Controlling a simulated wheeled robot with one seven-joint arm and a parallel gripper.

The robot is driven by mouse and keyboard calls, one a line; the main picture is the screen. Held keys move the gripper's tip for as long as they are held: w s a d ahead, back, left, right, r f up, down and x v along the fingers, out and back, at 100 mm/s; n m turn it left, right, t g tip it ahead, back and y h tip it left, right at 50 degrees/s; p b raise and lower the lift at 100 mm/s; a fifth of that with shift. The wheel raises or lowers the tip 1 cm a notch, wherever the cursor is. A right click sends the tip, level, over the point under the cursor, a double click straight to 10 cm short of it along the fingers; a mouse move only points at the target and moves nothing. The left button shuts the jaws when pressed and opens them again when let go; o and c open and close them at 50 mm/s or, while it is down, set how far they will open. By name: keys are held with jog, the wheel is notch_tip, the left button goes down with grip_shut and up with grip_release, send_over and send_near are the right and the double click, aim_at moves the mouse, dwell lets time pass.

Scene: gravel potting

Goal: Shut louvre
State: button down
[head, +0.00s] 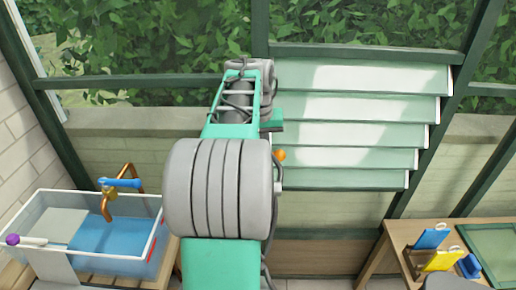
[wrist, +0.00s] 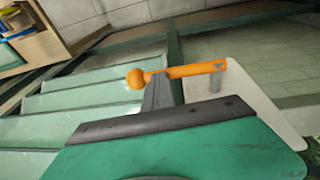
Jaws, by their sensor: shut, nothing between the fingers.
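The louvre (head: 350,133) is a stack of several pale green slats in the green window frame, right of my arm in the head view. Its slats are tilted, with their white right ends stepped. Its slats also show in the wrist view (wrist: 80,98). The orange handle with a ball knob (wrist: 135,78) crosses the middle of the wrist view; its knob also shows in the head view (head: 281,155). My gripper (wrist: 157,82) is shut and empty, its grey fingers right beside the knob. I cannot tell whether they touch. My arm hides the gripper in the head view.
A clear tub (head: 100,262) with blue contents stands at the lower left, near an orange tap with a blue handle (head: 120,183). A wooden table (head: 400,235) at the lower right holds blue and yellow items (head: 442,260). Frame bars flank the louvre.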

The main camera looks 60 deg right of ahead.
aim_at(275, 158)
jog(key=shift+s+a+b+x, duration=0.15)
jog(key=shift+b+x, duration=0.2)
jog(key=shift+x, duration=0.5)
jog(key=shift+s+a+b+x, duration=0.1)
jog(key=shift+b+x, duration=0.2)
jog(key=shift+x, duration=0.6)
jog(key=shift+a+b+x, duration=0.25)
jog(key=shift+b+x, duration=0.05)
jog(key=shift+x, duration=0.8)
jog(key=shift+a+f, duration=0.1)
jog(key=shift+f, duration=0.15)
jog(key=r+p, duration=0.1)
jog(key=s+r+p, duration=0.1)
jog(key=r, duration=0.1)
jog(key=s+r+p, duration=0.1)
jog(key=shift+s+r, duration=0.25)
jog(key=shift+r, duration=0.05)
jog(key=s+d+r, duration=0.1)
jog(key=s+r, duration=0.4)
jog(key=r, duration=0.2)
jog(key=shift+s, duration=0.4)
